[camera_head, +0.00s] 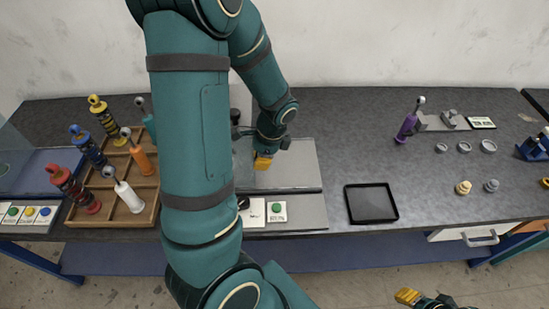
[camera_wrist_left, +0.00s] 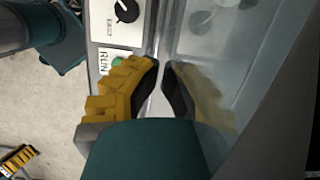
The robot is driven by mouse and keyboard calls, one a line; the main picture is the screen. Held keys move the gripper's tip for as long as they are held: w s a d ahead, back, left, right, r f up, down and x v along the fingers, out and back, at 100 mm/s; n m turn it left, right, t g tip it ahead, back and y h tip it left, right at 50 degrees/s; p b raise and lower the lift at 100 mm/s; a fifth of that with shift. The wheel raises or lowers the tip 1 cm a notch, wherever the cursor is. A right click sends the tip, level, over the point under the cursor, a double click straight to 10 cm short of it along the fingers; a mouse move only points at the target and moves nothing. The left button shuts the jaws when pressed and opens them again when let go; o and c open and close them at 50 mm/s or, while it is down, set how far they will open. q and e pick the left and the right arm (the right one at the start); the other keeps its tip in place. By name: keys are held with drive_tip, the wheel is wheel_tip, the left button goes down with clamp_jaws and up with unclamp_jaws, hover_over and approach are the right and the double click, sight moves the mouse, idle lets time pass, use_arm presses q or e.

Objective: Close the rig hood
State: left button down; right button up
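The test rig (camera_head: 300,212) stands at the table's middle, with its see-through rig hood (camera_head: 300,165) partly hidden behind my left arm. I cannot tell the hood's angle. My left gripper (camera_head: 264,162) is at the hood. In the left wrist view its fingers (camera_wrist_left: 160,72) are close together with a pale edge of the hood between them. The right-hand finger looks faded, as if seen through the clear pane. A knob (camera_wrist_left: 125,12) and the green RUN button (camera_wrist_left: 117,62) are beside them. My right gripper (camera_head: 408,297) is low in front of the table, far from the rig.
A wooden rack (camera_head: 148,190) with several coloured shock absorbers stands on the left. A black tray (camera_head: 371,203) lies right of the rig. A purple shock absorber (camera_head: 407,127), grey rings and small caps stand farther right. The table behind the tray is clear.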

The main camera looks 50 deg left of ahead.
use_arm(q)
drive_tip(key=shift+s, duration=0.1)
use_arm(e)
drive_tip(key=shift+d, duration=0.1)
idle(0.3)
use_arm(q)
drive_tip(key=w+d+r+p, duration=0.1)
drive_tip(key=w+d+r, duration=0.3)
drive_tip(key=r, duration=0.5)
drive_tip(key=shift+w+r, duration=0.4)
use_arm(e)
drive_tip(key=shift+w+d+r, duration=0.1)
drive_tip(key=shift+d+r, duration=0.35)
drive_tip(key=shift+r, duration=0.3)
use_arm(q)
drive_tip(key=shift+d, duration=0.1)
